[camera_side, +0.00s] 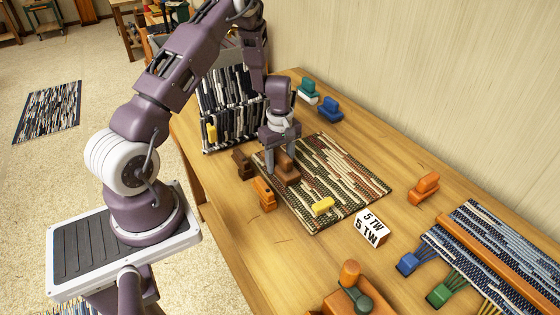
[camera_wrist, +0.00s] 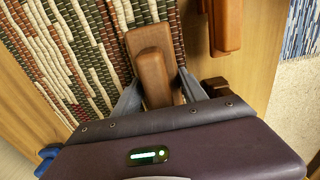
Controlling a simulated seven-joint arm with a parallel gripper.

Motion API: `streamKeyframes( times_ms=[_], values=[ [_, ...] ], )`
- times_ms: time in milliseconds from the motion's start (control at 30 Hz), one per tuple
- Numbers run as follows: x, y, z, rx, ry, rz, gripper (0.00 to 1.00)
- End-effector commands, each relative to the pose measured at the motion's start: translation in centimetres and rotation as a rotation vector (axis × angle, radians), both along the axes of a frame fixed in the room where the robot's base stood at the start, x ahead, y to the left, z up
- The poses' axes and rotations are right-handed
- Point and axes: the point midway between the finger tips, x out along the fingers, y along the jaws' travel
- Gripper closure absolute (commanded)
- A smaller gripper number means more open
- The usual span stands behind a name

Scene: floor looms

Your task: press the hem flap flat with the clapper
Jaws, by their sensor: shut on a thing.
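A brown wooden clapper (camera_side: 288,175), a block with a raised grip on top, is at the left edge of the striped woven mat (camera_side: 345,175). My gripper (camera_side: 283,157) points down and is shut on the clapper's grip. The wrist view shows the clapper (camera_wrist: 153,66) between my two fingers (camera_wrist: 158,88), over the mat's edge band (camera_wrist: 172,40). I cannot tell whether it touches the mat. The hem flap is not clearly made out; the clapper and my gripper hide part of that edge.
An orange-brown block (camera_side: 264,193) and a dark brown block (camera_side: 242,163) stand close beside the mat's left edge. A yellow block (camera_side: 323,206) sits on the mat. A rack (camera_side: 230,105) of striped textiles is behind.

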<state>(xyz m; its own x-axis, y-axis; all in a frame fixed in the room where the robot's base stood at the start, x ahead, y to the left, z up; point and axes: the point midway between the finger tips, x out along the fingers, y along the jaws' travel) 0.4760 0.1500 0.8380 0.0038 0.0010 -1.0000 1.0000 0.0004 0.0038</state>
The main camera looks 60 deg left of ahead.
Motion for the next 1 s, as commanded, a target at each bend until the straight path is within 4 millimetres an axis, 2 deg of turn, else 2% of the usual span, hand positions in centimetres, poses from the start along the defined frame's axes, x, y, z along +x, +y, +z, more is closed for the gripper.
streamKeyframes(
  times_ms=[167, 800, 1000],
  values=[
    [0.0, 0.0, 0.0, 0.001, 0.001, 0.0, 0.99],
    [0.0, 0.0, 6.4, 0.002, -0.001, -0.001, 0.99],
    [0.0, 0.0, 6.9, 0.0, 0.001, 0.0, 0.99]
  ],
)
